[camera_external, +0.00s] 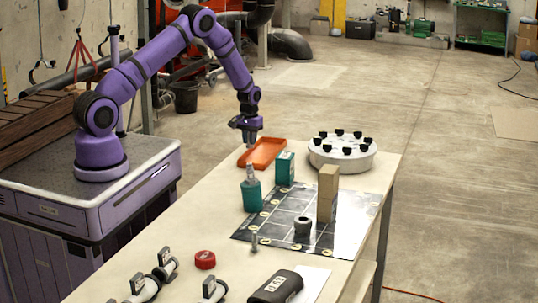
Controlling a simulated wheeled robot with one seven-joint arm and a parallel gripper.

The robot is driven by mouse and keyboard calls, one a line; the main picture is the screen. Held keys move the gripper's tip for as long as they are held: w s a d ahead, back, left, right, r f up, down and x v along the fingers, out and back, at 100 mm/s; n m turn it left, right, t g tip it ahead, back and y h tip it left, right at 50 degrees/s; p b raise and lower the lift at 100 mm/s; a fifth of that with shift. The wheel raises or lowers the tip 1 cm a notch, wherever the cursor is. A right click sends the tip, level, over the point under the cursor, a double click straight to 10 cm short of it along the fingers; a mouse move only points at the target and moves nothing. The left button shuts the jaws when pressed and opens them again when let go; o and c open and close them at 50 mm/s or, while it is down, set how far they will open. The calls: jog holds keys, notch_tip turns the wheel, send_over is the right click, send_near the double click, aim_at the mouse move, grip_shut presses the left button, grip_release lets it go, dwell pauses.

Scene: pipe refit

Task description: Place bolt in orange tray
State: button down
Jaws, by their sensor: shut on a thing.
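My gripper (248,140) points down just above the left end of the orange tray (277,142). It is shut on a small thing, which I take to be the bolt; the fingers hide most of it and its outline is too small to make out. The tray is shallow and lies at the far left of the table. A slim grey bolt-like piece (254,243) stands upright on the table at the front edge of the dark mat.
A round white fixture with black knobs (343,155) stands right of the tray. A red cap (205,259) and black case (276,287) lie in front.

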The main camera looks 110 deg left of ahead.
send_over(263, 155)
jog(key=shift+f, duration=2)
jog(key=shift+d+f, duration=0.1)
jog(key=c, duration=1.1)
grip_release()
jog(key=shift+o, duration=0.3)
notch_tip(263, 155, up, 12)
